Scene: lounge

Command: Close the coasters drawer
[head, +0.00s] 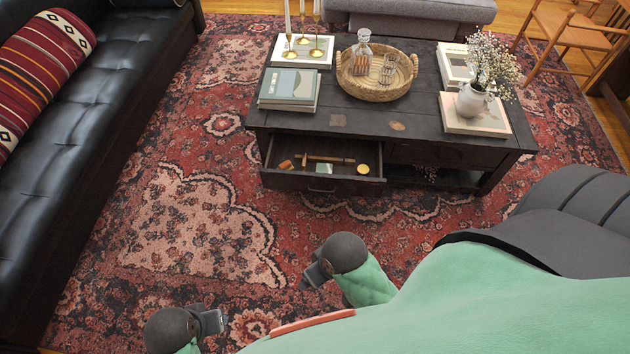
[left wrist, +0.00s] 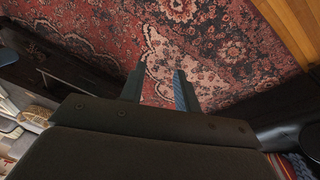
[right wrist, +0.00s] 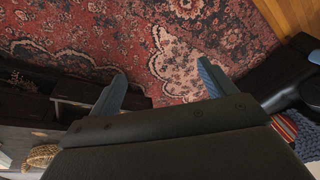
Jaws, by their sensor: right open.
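The drawer (head: 340,186) of the dark coffee table (head: 430,125) is pulled open at the table's left front. Inside lie a brown stick-like item (head: 325,159), a round gold item (head: 362,169), a small orange-brown item (head: 286,164) and a small pale item (head: 323,168). My right gripper (head: 309,278) is open and empty, in front of the drawer and apart from it; its fingers show in the right wrist view (right wrist: 160,85). My left gripper (head: 217,321) is lower left, farther from the drawer; its fingers stand apart and empty in the left wrist view (left wrist: 160,88).
A black leather sofa (head: 70,120) runs along the left. The tabletop holds books (head: 289,88), a woven tray (head: 375,87) with a decanter (head: 361,55), brass candlesticks (head: 303,42) and a flower vase (head: 472,101). Patterned rug (head: 200,210) lies clear before the drawer.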

